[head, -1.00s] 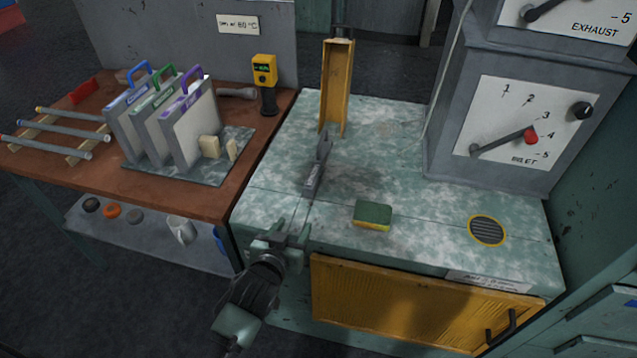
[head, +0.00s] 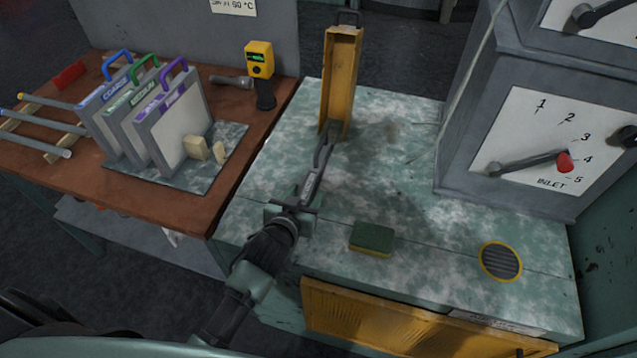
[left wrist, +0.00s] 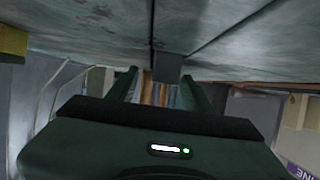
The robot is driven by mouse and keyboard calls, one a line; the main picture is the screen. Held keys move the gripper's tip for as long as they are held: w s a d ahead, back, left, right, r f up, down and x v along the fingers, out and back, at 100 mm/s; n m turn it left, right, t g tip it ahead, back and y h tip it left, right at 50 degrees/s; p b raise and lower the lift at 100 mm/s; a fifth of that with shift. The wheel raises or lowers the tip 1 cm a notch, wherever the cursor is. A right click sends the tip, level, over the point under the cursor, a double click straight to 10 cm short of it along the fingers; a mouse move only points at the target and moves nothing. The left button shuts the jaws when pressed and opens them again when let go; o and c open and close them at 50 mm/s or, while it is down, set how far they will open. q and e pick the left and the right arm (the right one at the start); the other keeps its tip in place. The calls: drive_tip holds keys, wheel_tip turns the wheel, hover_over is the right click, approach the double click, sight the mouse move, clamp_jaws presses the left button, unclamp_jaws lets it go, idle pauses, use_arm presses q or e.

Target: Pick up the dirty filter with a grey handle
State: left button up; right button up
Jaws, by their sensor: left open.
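A narrow grey bar with a pale label (head: 312,182) rises from the green-grey worktop in the head view, with a dark grey handle (head: 323,152) on top. It looks like the top edge of the dirty filter; its body is hidden below the worktop. My left gripper (head: 294,202) is open at the near end of this bar. In the left wrist view, a dark grey block (left wrist: 167,68), apparently the filter's end or handle, shows ahead between the open fingers (left wrist: 160,84). I cannot tell whether they touch it. My right gripper is out of view.
A yellow upright flap (head: 341,80) stands just behind the bar. A green sponge (head: 371,238) and a round vent (head: 500,262) are to the right on the worktop. The grey inlet gauge box (head: 450,160) stands at right. Colour-handled filters (head: 185,128) stand on the brown table.

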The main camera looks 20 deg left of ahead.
sight(310, 180)
use_arm(q)
drive_tip(key=shift+w+r+p, duration=0.25)
drive_tip(key=shift+w+p, duration=0.2)
drive_tip(key=shift+w, duration=0.55)
drive_tip(key=x, duration=0.3)
drive_tip(key=shift+w+a, duration=0.1)
drive_tip(key=shift+w, duration=0.35)
drive_tip(key=shift+f, duration=0.1)
clamp_jaws()
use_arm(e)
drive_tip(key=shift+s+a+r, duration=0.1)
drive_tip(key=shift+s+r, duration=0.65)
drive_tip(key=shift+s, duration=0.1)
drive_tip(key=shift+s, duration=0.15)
use_arm(q)
drive_tip(key=shift+w, duration=0.1)
